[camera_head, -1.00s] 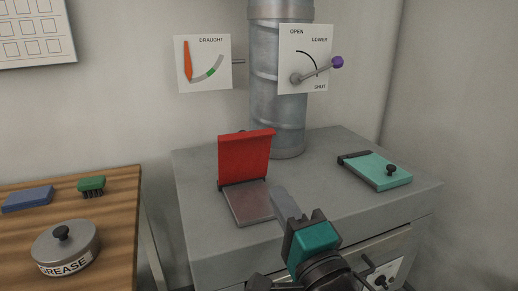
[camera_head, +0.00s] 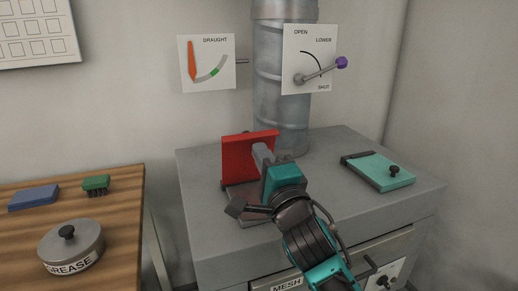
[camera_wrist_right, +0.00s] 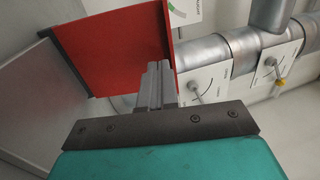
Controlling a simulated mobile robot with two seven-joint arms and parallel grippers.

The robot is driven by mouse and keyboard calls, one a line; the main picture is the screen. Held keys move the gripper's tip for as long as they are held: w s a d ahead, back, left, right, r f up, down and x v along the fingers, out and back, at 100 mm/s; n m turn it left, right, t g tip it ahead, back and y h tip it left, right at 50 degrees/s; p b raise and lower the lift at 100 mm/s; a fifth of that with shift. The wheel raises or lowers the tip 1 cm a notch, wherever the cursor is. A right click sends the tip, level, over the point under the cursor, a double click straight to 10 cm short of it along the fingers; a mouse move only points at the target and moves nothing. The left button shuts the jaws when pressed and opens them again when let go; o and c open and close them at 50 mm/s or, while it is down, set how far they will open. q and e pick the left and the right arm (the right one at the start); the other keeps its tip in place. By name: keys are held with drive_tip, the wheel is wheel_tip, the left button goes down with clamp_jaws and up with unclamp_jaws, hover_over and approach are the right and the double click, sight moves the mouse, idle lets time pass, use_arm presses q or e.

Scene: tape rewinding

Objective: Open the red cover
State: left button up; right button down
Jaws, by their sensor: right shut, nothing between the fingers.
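The red cover (camera_head: 240,161) stands upright on its hinge at the back of a square opening with a dark plate (camera_head: 252,218) in the grey cabinet top. My right gripper (camera_head: 262,151) is shut and empty, with its fingertips in front of the cover's right part. In the right wrist view the red cover (camera_wrist_right: 120,50) fills the upper left, and the shut fingers (camera_wrist_right: 158,75) overlap its right edge; I cannot tell whether they touch it. The gripper and arm hide part of the plate. My left gripper is not in view.
A turquoise cover (camera_head: 378,172) lies closed at the right of the cabinet top (camera_head: 330,195). A metal pipe (camera_head: 283,100) rises behind, with a lever dial (camera_head: 310,60) and draught gauge (camera_head: 207,62). A wooden table (camera_head: 120,215) at left holds a grease tin (camera_head: 70,247), blue block and green brush.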

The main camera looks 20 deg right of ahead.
sight(252, 133)
drive_tip(key=shift+x, duration=0.9)
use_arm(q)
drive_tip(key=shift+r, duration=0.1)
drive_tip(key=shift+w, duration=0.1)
use_arm(e)
drive_tip(key=shift+g, duration=0.8)
drive_tip(key=w+p, duration=0.1)
drive_tip(key=p, duration=0.1)
drive_tip(key=w+r+p, duration=0.1)
drive_tip(key=p, duration=0.1)
drive_tip(key=w+p, duration=0.2)
drive_tip(key=shift+a+r+p, duration=0.1)
drive_tip(key=shift+r+p, duration=0.2)
drive_tip(key=shift+r, duration=0.05)
drive_tip(key=shift+w, duration=0.35)
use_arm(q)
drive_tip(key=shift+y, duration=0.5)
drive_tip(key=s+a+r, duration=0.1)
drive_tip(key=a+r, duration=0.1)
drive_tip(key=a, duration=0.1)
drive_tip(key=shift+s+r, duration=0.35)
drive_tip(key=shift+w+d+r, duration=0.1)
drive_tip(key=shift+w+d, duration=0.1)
use_arm(e)
drive_tip(key=shift+r, duration=0.1)
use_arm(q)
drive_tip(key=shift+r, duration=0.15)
use_arm(e)
drive_tip(key=shift+s, duration=0.1)
